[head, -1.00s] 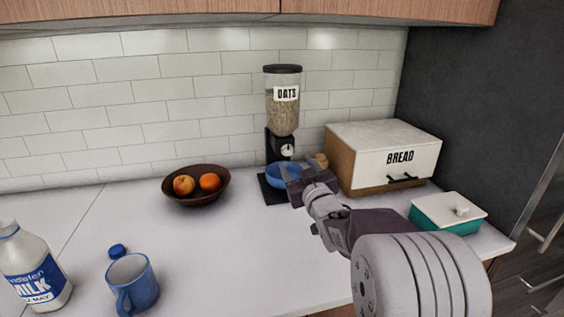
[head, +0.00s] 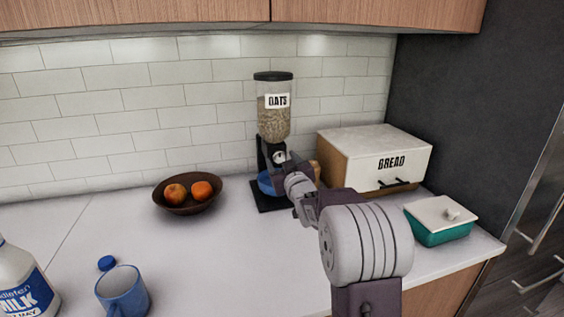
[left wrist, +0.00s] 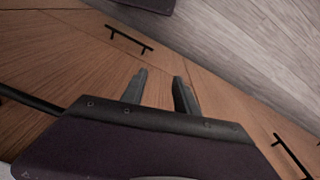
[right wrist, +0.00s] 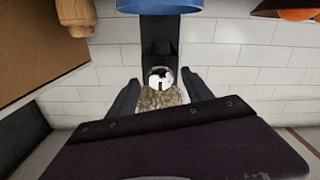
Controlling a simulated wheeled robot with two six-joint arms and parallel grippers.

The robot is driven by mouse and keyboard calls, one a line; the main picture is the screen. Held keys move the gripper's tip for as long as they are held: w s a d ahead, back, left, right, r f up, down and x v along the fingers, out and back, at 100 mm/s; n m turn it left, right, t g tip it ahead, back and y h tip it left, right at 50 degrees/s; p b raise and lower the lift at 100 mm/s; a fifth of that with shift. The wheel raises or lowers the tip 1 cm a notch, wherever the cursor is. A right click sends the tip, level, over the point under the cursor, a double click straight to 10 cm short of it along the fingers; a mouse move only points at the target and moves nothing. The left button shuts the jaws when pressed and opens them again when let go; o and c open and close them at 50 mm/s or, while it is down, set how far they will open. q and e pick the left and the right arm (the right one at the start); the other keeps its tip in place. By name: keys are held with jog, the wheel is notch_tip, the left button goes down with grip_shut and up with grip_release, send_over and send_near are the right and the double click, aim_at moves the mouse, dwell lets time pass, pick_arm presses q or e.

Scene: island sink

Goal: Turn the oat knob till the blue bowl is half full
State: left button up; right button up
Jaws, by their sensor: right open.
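The oat dispenser (head: 275,112) stands against the tiled wall, with oats in its clear hopper. Its round silver knob (right wrist: 161,78) shows in the right wrist view, between the open fingers of my right gripper (right wrist: 158,88). I cannot tell whether the fingers touch it. My left gripper (left wrist: 160,85) is open and empty in front of the wooden cabinet fronts.
A bread box (head: 388,163) stands right of the dispenser, with a teal butter dish (head: 441,232) in front of it. A fruit bowl (head: 172,205) is to the left. A blue mug (head: 122,290) and milk bottle (head: 22,285) stand at the front left. The middle counter is clear.

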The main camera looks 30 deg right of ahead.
grip_shut()
jog(key=shift+m, duration=0.3)
jog(key=m, duration=0.4)
jog(key=shift+m+p, duration=0.4)
jog(key=m+p, duration=0.1)
jog(key=m, duration=0.5)
jog(key=shift+m, duration=0.3)
grip_release()
